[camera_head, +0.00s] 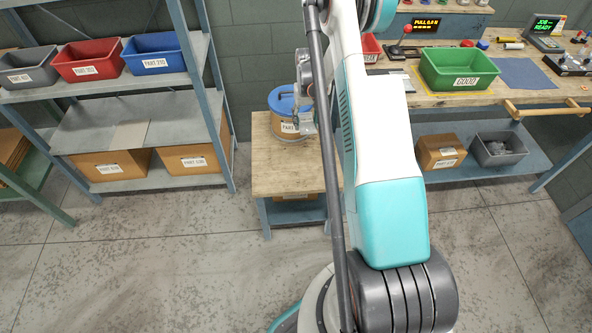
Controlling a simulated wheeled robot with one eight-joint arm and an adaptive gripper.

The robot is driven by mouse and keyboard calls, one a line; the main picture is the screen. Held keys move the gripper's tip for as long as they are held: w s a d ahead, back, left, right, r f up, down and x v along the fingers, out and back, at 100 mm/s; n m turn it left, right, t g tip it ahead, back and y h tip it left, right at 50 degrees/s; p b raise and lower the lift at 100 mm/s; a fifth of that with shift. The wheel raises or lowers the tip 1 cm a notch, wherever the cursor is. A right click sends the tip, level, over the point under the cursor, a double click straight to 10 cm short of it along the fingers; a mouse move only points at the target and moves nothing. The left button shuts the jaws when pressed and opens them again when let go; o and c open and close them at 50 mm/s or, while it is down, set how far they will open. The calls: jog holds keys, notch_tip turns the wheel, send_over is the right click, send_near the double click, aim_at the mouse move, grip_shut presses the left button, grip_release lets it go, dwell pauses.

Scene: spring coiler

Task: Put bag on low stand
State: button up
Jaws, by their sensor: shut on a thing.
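A low stand (287,177) with a wooden top and blue-grey legs stands at the middle, left of my arm. My arm hides part of the gripper and the stand's right side. I cannot tell whether the container rests on the top.
A shelf rack (130,125) with bins and boxes stands left. A workbench (440,97) at right carries a green "GOOD" bin (458,70), a blue mat (526,77) and devices. A wooden rail (545,109) juts from its front. The stand's front top and the floor are clear.

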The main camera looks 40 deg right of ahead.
send_over(314, 163)
notch_tip(314, 163, down, 4)
jog(key=shift+m, duration=0.4)
notch_tip(314, 163, down, 14)
jog(key=b, duration=0.5)
jog(key=shift+d, duration=0.1)
jog(key=shift+f+b, duration=1.05)
jog(key=shift+f, duration=1.6)
jog(key=shift+f, duration=0.15)
jog(key=o, duration=1.1)
jog(key=shift+o, duration=0.2)
notch_tip(314, 163, up, 12)
jog(key=p, duration=0.4)
